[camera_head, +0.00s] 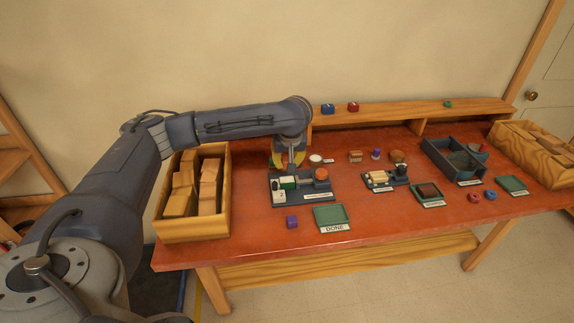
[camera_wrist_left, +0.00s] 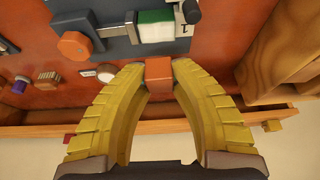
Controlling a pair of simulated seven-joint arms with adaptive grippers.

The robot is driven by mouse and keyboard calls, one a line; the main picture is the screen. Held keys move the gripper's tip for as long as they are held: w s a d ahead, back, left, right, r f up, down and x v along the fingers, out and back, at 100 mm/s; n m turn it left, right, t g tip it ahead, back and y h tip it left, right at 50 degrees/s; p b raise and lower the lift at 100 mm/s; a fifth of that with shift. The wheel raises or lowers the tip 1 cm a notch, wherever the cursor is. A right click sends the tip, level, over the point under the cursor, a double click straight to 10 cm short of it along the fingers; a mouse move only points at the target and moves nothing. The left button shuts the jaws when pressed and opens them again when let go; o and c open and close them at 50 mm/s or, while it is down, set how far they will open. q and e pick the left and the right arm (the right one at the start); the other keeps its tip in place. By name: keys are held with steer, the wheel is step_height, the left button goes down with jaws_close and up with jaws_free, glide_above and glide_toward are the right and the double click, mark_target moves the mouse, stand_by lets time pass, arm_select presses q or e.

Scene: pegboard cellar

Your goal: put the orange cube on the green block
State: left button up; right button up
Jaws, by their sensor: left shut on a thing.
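My left gripper (camera_head: 287,163) is shut on the orange cube (camera_wrist_left: 159,76), which sits between its yellow fingertips (camera_wrist_left: 159,72) in the left wrist view. In the head view the cube cannot be made out behind the gripper. The green block (camera_head: 288,182) is on a dark blue fixture near the left end of the red table, just below the gripper in the picture. In the wrist view the green block (camera_wrist_left: 155,17) shows at the top, beyond the cube and apart from it. My right gripper is not in view.
The fixture also bears an orange round part (camera_head: 321,174). A wooden bin of blocks (camera_head: 160,229) stands to the left. A raised wooden shelf (camera_head: 400,114) runs along the back.

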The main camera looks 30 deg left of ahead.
mark_target(287, 179)
arm_select(q)
steer(key=shift+f, duration=0.15)
steer(key=shift+f, duration=2.45)
steer(key=shift+f, duration=0.3)
steer(key=o, duration=1.3)
steer(key=shift+r, duration=3)
